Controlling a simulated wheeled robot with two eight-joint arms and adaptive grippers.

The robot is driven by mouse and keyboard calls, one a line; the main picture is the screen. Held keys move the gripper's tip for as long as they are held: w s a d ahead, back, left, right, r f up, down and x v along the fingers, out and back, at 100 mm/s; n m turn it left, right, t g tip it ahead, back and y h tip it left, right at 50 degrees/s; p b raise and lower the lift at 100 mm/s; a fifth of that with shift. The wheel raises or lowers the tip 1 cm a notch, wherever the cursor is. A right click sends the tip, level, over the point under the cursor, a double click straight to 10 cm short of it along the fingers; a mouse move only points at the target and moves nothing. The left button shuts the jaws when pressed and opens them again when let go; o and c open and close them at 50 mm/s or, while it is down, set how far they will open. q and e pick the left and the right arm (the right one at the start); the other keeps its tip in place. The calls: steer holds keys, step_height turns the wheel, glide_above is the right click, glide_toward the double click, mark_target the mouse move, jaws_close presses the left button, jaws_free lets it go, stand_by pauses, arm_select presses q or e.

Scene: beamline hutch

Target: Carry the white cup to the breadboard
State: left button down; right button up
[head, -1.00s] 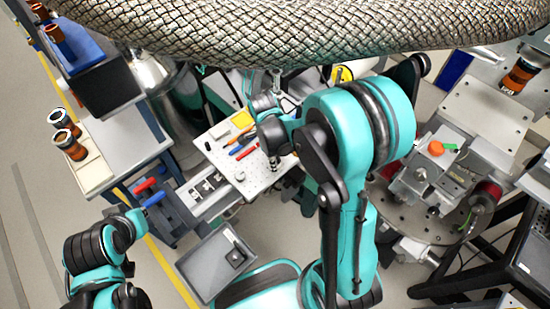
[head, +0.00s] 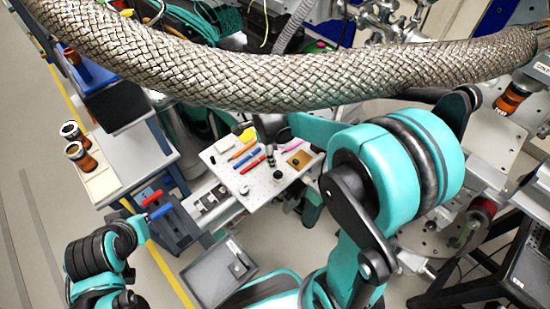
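The breadboard (head: 262,195) is a pale perforated plate in the middle of the head view. Several coloured pens or tools, a yellow block and small dark posts are on it. I cannot make out a white cup anywhere.
A thick braided hose (head: 250,70) crosses the top and hides what is behind it. Two orange-brown cylinders (head: 80,155) stand on a pale tray at the left bench. A grey tray (head: 212,280) lies below.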

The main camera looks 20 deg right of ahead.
steer(key=s+r+n+t, duration=0.2)
steer(key=s+n, duration=0.1)
steer(key=n, duration=0.4)
steer(key=s+a+r+n+t, duration=0.1)
steer(key=s+r+n+t, duration=0.2)
steer(key=n, duration=0.5)
steer(key=s+a+r+n+t+y, duration=0.1)
steer(key=s+n, duration=0.3)
steer(key=n, duration=0.4)
steer(key=shift+s+a+r+t, duration=0.25)
steer(key=shift+r+t, duration=0.45)
steer(key=shift+t, duration=0.2)
steer(key=shift+w, duration=0.1)
step_height(320, 180, down, 3)
steer(key=b, duration=0.3)
